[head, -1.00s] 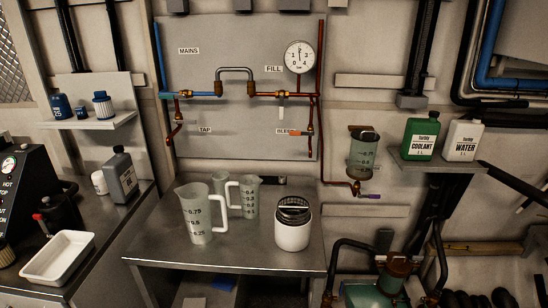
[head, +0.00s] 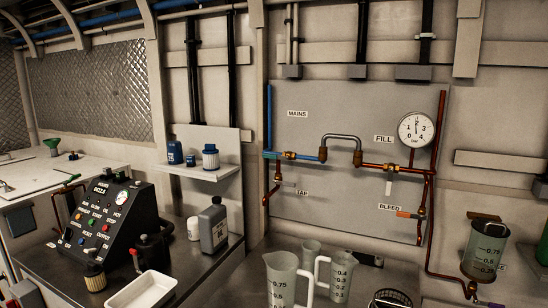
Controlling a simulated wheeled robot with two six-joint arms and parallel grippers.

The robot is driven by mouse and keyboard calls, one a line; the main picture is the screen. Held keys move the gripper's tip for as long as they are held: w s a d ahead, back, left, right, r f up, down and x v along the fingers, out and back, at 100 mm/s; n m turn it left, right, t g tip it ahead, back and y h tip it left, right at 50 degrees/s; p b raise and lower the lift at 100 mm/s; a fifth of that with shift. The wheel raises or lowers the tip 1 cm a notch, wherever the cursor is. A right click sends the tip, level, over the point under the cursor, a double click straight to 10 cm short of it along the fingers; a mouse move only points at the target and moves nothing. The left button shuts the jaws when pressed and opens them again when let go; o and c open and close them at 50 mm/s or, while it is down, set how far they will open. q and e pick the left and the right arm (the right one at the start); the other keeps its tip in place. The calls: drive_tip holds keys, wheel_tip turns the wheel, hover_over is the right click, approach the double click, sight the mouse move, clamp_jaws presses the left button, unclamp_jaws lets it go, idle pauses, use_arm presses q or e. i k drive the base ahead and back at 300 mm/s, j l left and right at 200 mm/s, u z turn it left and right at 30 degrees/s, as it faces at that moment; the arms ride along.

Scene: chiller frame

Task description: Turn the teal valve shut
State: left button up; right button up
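The teal valve handle (head: 272,155) shows in the head view on the pipework of the grey wall panel (head: 345,115), below and left of the MAINS label (head: 298,114). It sits beside a brass valve body (head: 290,155), at the foot of a blue upright pipe (head: 269,115). The handle looks small and lies roughly level, in line with the pipe. Neither of my grippers is in view.
Other handles on the pipework are a white one (head: 388,187) and an orange one (head: 405,214) at BLEED. A gauge (head: 416,130) is at upper right. Measuring jugs (head: 283,280) stand below the panel. A black control box (head: 108,215) is at left.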

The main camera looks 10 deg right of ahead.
sight(264, 155)
drive_tip(key=i+l, duration=0.3)
drive_tip(key=i, duration=0.2)
drive_tip(key=i+l, duration=0.25)
drive_tip(key=i, duration=0.25)
drive_tip(key=k+j+z, duration=0.2)
drive_tip(key=z, duration=0.2)
drive_tip(key=k+j+z, duration=0.15)
drive_tip(key=z, duration=0.25)
